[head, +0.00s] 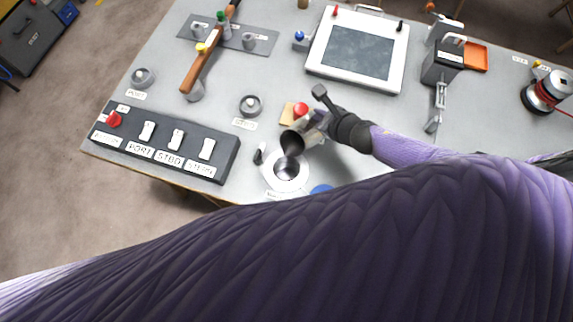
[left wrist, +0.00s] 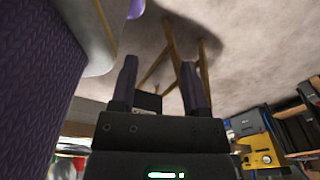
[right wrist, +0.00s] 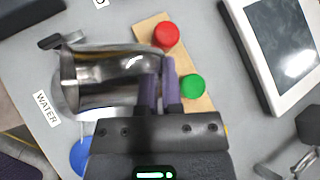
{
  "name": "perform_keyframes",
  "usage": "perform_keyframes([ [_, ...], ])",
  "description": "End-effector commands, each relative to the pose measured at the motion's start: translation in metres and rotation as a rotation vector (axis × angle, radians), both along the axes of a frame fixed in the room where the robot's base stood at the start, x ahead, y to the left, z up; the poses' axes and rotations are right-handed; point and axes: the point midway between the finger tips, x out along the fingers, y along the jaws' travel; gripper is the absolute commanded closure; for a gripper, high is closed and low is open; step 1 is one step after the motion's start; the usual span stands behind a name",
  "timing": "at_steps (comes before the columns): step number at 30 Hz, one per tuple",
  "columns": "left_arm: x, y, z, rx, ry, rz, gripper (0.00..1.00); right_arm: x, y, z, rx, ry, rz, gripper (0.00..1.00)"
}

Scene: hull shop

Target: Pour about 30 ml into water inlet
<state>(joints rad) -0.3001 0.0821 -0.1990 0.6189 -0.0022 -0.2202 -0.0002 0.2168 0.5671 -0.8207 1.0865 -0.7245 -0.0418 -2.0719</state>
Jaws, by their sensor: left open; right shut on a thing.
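The water inlet (head: 288,172) is a white collar with a dark metal bowl, near the table's front edge in the head view. A shiny metal jug (head: 292,143) is tipped, its dark mouth facing the inlet and close above it. The jug fills the left of the right wrist view (right wrist: 110,82), hiding most of the inlet beside the WATER label (right wrist: 46,108). My right gripper (right wrist: 160,85) is shut on the jug. I cannot make out a stream or the liquid level. My left gripper (left wrist: 158,80) is open and empty, away from the inlet.
Red (right wrist: 166,36) and green (right wrist: 193,86) buttons sit on a wooden strip beside the jug. A blue disc (head: 321,189) lies right of the inlet. A switch panel (head: 165,142) stands left, a framed screen (head: 358,50) behind. My sleeve covers the foreground.

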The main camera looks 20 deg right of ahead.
Motion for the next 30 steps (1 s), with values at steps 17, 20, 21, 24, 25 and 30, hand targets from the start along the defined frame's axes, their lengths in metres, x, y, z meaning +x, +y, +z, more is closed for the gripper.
perform_keyframes([
  [17,-0.003,0.001,-0.060,0.003,0.008,-0.009,0.41,0.021,-0.024,-0.039,0.392,0.328,0.016,1.00],
  [20,-0.005,0.004,-0.079,0.009,0.014,-0.013,0.41,0.026,-0.031,-0.042,0.458,0.381,0.017,1.00],
  [21,-0.006,0.005,-0.087,0.012,0.016,-0.015,0.41,0.027,-0.034,-0.044,0.484,0.403,0.017,1.00],
  [24,-0.008,0.010,-0.107,0.021,0.022,-0.017,0.41,0.030,-0.037,-0.053,0.529,0.438,0.017,1.00],
  [25,-0.009,0.011,-0.112,0.022,0.024,-0.017,0.41,0.031,-0.038,-0.055,0.542,0.447,0.017,1.00],
  [30,-0.012,0.013,-0.145,0.024,0.033,-0.017,0.41,0.035,-0.044,-0.068,0.612,0.501,0.017,1.00],
])
